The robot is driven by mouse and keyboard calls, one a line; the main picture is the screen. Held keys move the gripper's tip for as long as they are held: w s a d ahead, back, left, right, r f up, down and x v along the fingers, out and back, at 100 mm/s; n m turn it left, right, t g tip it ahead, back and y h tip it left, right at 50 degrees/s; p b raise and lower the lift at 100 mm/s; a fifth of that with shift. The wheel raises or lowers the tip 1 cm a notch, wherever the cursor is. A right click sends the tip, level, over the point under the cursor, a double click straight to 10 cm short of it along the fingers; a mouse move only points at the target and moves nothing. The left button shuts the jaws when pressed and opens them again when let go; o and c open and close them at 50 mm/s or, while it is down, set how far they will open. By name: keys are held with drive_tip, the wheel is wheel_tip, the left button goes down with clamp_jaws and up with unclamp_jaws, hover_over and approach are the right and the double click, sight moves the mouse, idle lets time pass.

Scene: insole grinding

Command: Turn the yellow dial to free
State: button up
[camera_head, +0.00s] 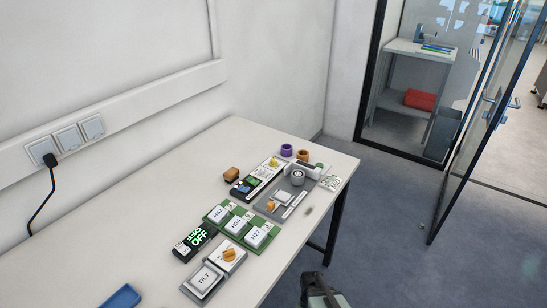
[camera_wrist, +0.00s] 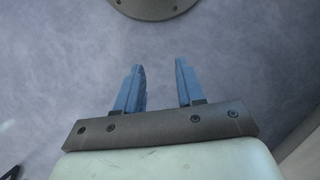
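A small yellow knob (camera_head: 274,162) sits on a narrow black-and-white panel at the far part of the table. An orange knob (camera_head: 229,254) stands on a white panel nearer the front, behind the TILT button. Which of the two is the yellow dial, and any marking such as "free", is too small to tell. In the wrist view my gripper (camera_wrist: 158,80) is open, its two blue fingers apart with nothing between them, over the grey floor. It is off the table, away from both knobs. In the head view part of my arm shows at the bottom edge.
The white table (camera_head: 120,225) carries several devices: a green board with white keys (camera_head: 237,228), a black OFF display (camera_head: 195,242), a TILT button (camera_head: 204,280), a grey device (camera_head: 286,196), and purple (camera_head: 286,150) and brown rings. A blue tray (camera_head: 121,297) lies front left.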

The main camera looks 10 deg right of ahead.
drive_tip(key=w+d+r+t, duration=0.2)
drive_tip(key=w+d+r, duration=0.55)
drive_tip(key=w, duration=0.35)
drive_tip(key=w+d+r+t, duration=0.2)
drive_tip(key=w+d+r, duration=0.5)
drive_tip(key=w, duration=0.4)
drive_tip(key=w+d+r+t, duration=0.2)
drive_tip(key=w+d+r, duration=0.6)
drive_tip(key=d+r, duration=0.3)
drive_tip(key=shift+n+t+h, duration=0.3)
drive_tip(key=shift+n+h, duration=0.1)
drive_tip(key=shift+n, duration=0.1)
drive_tip(key=w+r, duration=0.3)
drive_tip(key=r, duration=0.2)
drive_tip(key=w+r, duration=0.4)
drive_tip(key=r, duration=0.2)
drive_tip(key=w+r, duration=0.3)
drive_tip(key=r, duration=0.3)
drive_tip(key=shift+w+d, duration=0.35)
drive_tip(key=w+a+r, duration=0.4)
drive_tip(key=a+r, duration=0.1)
drive_tip(key=a, duration=0.2)
wheel_tip(320, 180, up, 6)
drive_tip(key=m+g, duration=0.1)
drive_tip(key=g, duration=0.1)
hover_over(274, 159)
wheel_tip(274, 159, down, 13)
drive_tip(key=shift+a+r, duration=0.1)
